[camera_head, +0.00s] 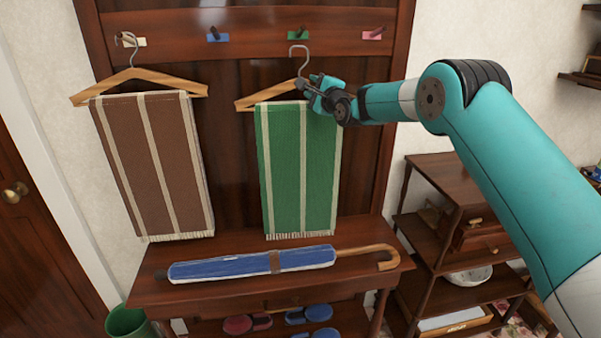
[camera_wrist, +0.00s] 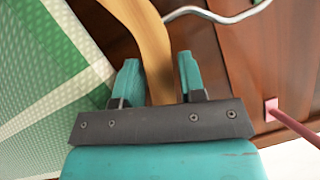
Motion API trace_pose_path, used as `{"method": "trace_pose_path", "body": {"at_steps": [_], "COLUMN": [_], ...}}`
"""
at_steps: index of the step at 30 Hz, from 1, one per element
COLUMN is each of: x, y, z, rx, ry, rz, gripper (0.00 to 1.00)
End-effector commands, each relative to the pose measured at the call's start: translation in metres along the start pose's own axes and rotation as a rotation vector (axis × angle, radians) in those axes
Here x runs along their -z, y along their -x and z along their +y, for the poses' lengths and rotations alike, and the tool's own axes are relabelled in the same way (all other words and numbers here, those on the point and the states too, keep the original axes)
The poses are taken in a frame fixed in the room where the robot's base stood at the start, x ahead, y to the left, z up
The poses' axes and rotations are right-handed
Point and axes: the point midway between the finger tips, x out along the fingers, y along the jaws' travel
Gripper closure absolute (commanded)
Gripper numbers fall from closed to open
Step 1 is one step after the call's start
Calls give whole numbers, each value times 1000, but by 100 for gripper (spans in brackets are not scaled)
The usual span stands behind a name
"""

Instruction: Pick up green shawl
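The green shawl (camera_head: 298,170) with cream stripes hangs over a wooden hanger (camera_head: 262,99), whose wire hook (camera_head: 299,52) is at the green-marked peg (camera_head: 298,34). The shawl also fills the left of the wrist view (camera_wrist: 62,75). My gripper (camera_head: 306,84) is at the hanger's upper middle, just above the shawl. In the wrist view my gripper (camera_wrist: 158,78) is open, with the hanger's wood (camera_wrist: 152,40) running between its two fingers. Gaps show beside the wood. The hanger's right part is hidden behind my gripper in the head view.
A brown striped shawl (camera_head: 152,165) hangs on another hanger at left. A blue umbrella (camera_head: 250,264) lies on the bench (camera_head: 225,290) below. A pink-marked peg (camera_head: 373,34) is up right; it also shows in the wrist view (camera_wrist: 290,122). A shelf unit (camera_head: 450,175) stands at right.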

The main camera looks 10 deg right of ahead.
Motion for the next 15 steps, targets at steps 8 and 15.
{"method": "trace_pose_path", "body": {"at_steps": [8,15], "x": [0,0], "y": [0,0], "z": [1,0], "rx": [0,1], "ry": [0,0], "rz": [0,-1], "gripper": [84,100]}}
